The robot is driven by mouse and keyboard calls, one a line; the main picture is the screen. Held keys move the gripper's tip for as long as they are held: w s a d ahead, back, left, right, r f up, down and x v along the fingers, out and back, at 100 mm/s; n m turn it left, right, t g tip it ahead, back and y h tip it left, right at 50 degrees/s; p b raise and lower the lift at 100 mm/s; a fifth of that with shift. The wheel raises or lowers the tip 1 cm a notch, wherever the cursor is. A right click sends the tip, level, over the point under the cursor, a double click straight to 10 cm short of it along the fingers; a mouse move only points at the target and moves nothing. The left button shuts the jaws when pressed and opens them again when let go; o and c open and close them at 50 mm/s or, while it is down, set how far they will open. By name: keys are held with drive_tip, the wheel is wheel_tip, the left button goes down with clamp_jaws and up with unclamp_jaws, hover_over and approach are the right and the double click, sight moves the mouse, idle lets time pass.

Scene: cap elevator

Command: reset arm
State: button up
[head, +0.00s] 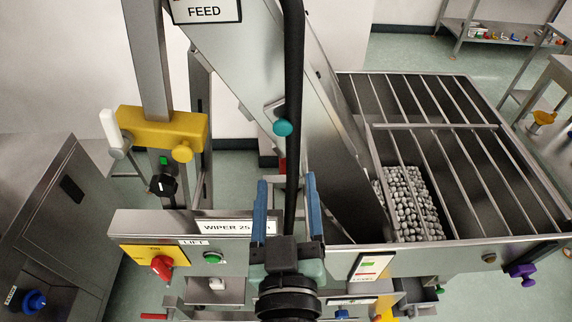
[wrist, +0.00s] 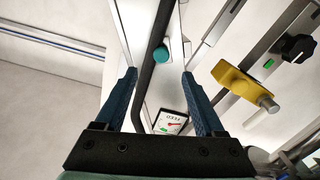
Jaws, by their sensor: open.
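My gripper (head: 286,212) is in the lower middle of the head view, raised in front of the cap elevator. Its two blue fingers are apart, with nothing held between them. In the wrist view my gripper (wrist: 160,95) also shows open. A black bar (head: 293,110) runs behind the fingers in the head view and appears between them in the wrist view (wrist: 153,85). A teal knob (head: 283,128) sits just above the fingertips in the picture, and also shows between the fingers in the wrist view (wrist: 160,57). I cannot tell whether the gripper touches the bar.
A barred hopper (head: 450,125) holding many grey caps (head: 410,203) stands at the right. The lift panel (head: 150,250) with a red knob (head: 162,267) and green button (head: 213,257) is at lower left. A yellow clamp (head: 165,128) is on the upright. A purple knob (head: 522,274) sticks out at right.

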drive_tip(key=w+r+m+t, duration=0.1)
drive_tip(key=w+r+t, duration=0.15)
drive_tip(key=r, duration=0.85)
drive_tip(key=w+r+t, duration=0.1)
drive_tip(key=r+t, duration=0.2)
drive_tip(key=r, duration=0.8)
drive_tip(key=s+r+m+t, duration=0.1)
drive_tip(key=s+r+t, duration=0.15)
drive_tip(key=r, duration=0.55)
drive_tip(key=s+r+m+t, duration=0.1)
drive_tip(key=s+r, duration=0.3)
drive_tip(key=r, duration=0.5)
wheel_tip(320, 180, down, 34)
drive_tip(key=s+b, duration=0.1)
drive_tip(key=b, duration=3.2)
drive_tip(key=shift+a+r, duration=0.2)
drive_tip(key=shift+r, duration=0.05)
